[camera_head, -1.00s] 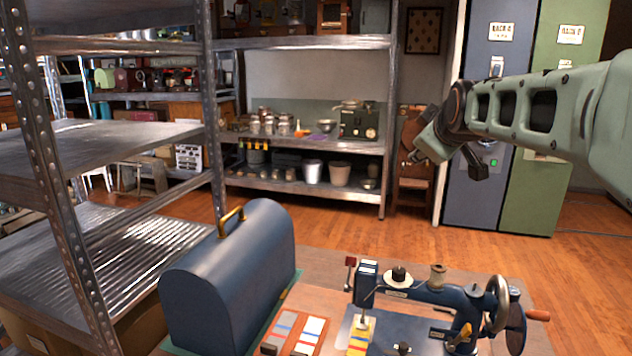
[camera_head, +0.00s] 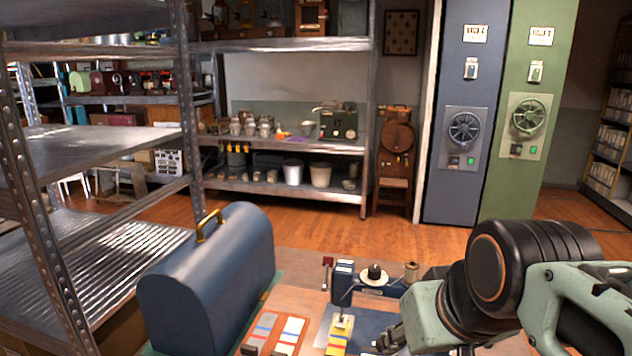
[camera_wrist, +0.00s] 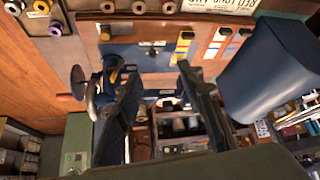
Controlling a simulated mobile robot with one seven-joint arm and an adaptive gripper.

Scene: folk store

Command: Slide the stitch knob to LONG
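The dark blue sewing machine (camera_head: 370,281) stands on the worktable, partly hidden by my arm in the head view. In the wrist view its handwheel (camera_wrist: 79,84) is on the left, beside my gripper. I cannot tell which piece is the stitch knob. My gripper (camera_wrist: 158,72) is open and empty, its dark fingers apart over the machine.
A blue domed case (camera_head: 208,285) with a brass handle stands left of the strips. Metal shelving (camera_head: 95,150) rises further left. Several thread spools (camera_wrist: 140,7) and a white lettered card (camera_wrist: 222,4) line the table edge. Two vault cabinets (camera_head: 463,190) stand behind.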

